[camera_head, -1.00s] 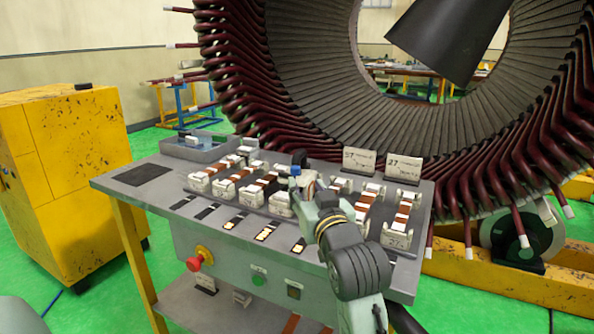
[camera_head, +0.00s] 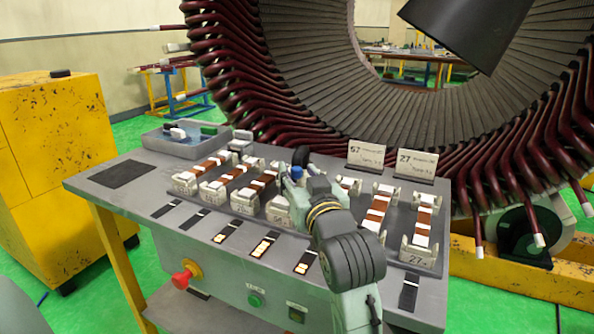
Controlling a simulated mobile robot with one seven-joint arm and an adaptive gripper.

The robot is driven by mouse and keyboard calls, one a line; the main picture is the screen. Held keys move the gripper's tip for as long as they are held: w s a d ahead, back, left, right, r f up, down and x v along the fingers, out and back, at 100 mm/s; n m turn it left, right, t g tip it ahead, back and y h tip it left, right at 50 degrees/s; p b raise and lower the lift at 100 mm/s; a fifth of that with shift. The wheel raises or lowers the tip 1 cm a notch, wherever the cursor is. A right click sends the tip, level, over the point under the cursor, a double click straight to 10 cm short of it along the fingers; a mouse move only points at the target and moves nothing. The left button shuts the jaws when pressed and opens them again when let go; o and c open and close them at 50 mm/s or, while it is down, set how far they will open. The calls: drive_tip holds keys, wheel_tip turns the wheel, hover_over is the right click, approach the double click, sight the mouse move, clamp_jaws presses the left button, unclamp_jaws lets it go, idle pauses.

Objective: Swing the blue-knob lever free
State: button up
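The blue knob (camera_head: 297,172) shows at the end of my arm, over the middle of the grey bench top. The lever under it is mostly hidden by my gripper. My gripper (camera_head: 293,175) is right at the knob, with its fingers small and partly covered by my own wrist. Whether the fingers close on the knob or only stand beside it cannot be told. A dark rounded part (camera_head: 301,156) stands just behind the knob.
Several white clamp blocks with copper bars (camera_head: 215,187) stand in a row on the bench (camera_head: 100,192). Two upright cards, one marked 57 (camera_head: 366,154) and one 27 (camera_head: 416,164), stand behind. A grey tray (camera_head: 185,146) is at back left. The stator's dark red coils (camera_head: 240,105) rise close behind the bench.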

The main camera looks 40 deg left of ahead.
drive_tip(key=shift+a, duration=0.1)
drive_tip(key=shift+c, duration=0.3)
clamp_jaws()
